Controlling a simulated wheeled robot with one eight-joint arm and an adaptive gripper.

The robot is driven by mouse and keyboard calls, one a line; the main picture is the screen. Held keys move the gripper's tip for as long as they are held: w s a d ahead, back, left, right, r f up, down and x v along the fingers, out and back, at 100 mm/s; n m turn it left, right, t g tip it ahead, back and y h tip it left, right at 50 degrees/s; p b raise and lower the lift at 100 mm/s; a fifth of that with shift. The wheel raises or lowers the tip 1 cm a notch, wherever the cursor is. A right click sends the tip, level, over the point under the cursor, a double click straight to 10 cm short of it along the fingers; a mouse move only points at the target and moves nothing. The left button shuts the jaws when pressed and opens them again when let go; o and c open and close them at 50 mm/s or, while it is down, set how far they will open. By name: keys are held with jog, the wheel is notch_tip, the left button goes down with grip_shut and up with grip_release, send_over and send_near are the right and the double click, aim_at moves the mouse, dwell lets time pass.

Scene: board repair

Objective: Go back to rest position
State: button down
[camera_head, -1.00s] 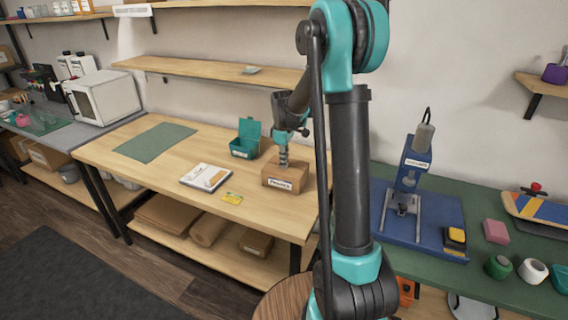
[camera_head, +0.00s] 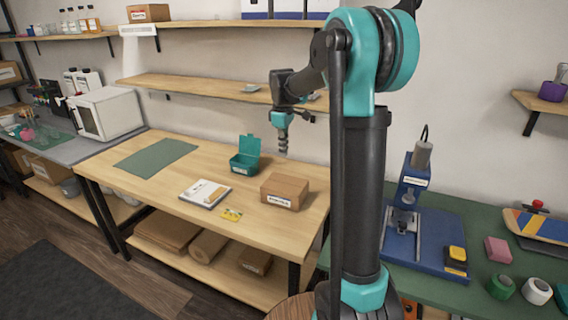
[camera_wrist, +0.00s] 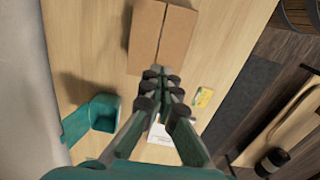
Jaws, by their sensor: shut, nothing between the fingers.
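My gripper (camera_head: 282,146) hangs above the wooden workbench (camera_head: 245,215), pointing down, behind and above a small closed cardboard box (camera_head: 284,190) with a white label. In the wrist view the gripper (camera_wrist: 160,78) has its fingertips together and holds nothing. The cardboard box also shows there, beyond the fingertips (camera_wrist: 160,38). My gripper is clear of the bench and the box.
On the bench are an open teal bin (camera_head: 246,160), a white box (camera_head: 204,193), a yellow card (camera_head: 231,214) and a green mat (camera_head: 155,157). A wooden shelf (camera_head: 205,88) runs along the wall near my arm. A blue press (camera_head: 410,200) stands on the green table at right.

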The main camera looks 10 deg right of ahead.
jog(key=s+d+f+m+t, duration=0.1)
jog(key=s+f+m, duration=0.3)
jog(key=s, duration=0.6)
jog(key=s+d+f+m+t, duration=0.1)
jog(key=s+d+f+m, duration=0.1)
jog(key=s+f, duration=0.4)
jog(key=s+d+f+m+t, duration=0.1)
jog(key=s+f+m, duration=0.4)
jog(key=s, duration=0.9)
jog(key=shift+d+f+m+t, duration=0.25)
jog(key=shift+d+m+t, duration=0.05)
jog(key=shift+d, duration=0.1)
